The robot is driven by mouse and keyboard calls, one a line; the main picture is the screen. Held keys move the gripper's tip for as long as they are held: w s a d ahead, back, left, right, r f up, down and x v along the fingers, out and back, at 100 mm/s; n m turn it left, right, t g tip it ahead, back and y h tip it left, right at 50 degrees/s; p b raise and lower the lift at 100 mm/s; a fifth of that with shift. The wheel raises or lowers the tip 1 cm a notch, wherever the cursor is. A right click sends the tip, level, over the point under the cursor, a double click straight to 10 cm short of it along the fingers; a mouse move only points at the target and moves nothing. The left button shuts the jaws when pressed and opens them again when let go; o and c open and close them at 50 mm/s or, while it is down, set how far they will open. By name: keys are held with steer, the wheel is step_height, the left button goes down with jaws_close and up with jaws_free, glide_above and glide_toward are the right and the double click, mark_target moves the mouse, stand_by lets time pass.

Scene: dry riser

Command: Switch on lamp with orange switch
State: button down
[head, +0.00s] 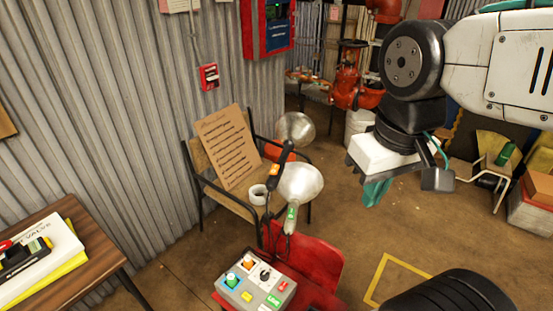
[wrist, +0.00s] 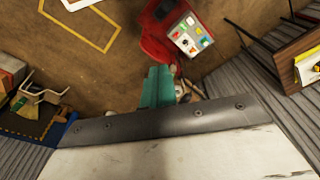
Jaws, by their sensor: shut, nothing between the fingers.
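The lamp with the orange switch (head: 274,171) has a dark handle and a pale round reflector (head: 295,127), in the middle of the head view. A second lamp (head: 300,183) with a pale reflector and a green switch (head: 291,213) stands in front of it and overlaps it. My gripper (head: 374,193) has teal fingers that are shut and empty, pointing down, to the right of both lamps and apart from them. The teal fingers (wrist: 157,86) also show in the wrist view, where the lamps are mostly hidden behind them and cannot be told apart.
A grey control box (head: 255,283) with coloured buttons sits on a red chair (head: 318,262). A wooden chair with a cardboard sign (head: 226,146) and a tape roll (head: 258,194) stands by the corrugated wall. A wooden table (head: 95,240) is at left.

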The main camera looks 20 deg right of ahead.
steer(key=w+a+r+m, duration=0.1)
steer(key=w+r+m, duration=0.15)
steer(key=w, duration=1.35)
steer(key=m+h, duration=0.1)
steer(key=m, duration=0.4)
glide_above(274, 166)
steer(key=s+a, duration=0.2)
steer(key=s, duration=0.1)
step_height(274, 166, down, 8)
steer(key=shift+w+r, duration=0.15)
steer(key=shift+r, duration=0.1)
steer(key=f, duration=0.4)
steer(key=w+d+f, duration=0.1)
steer(key=f, duration=0.4)
steer(key=w+f, duration=0.1)
steer(key=f, duration=0.3)
steer(key=shift+d+f, duration=0.35)
steer(key=shift+f, duration=0.05)
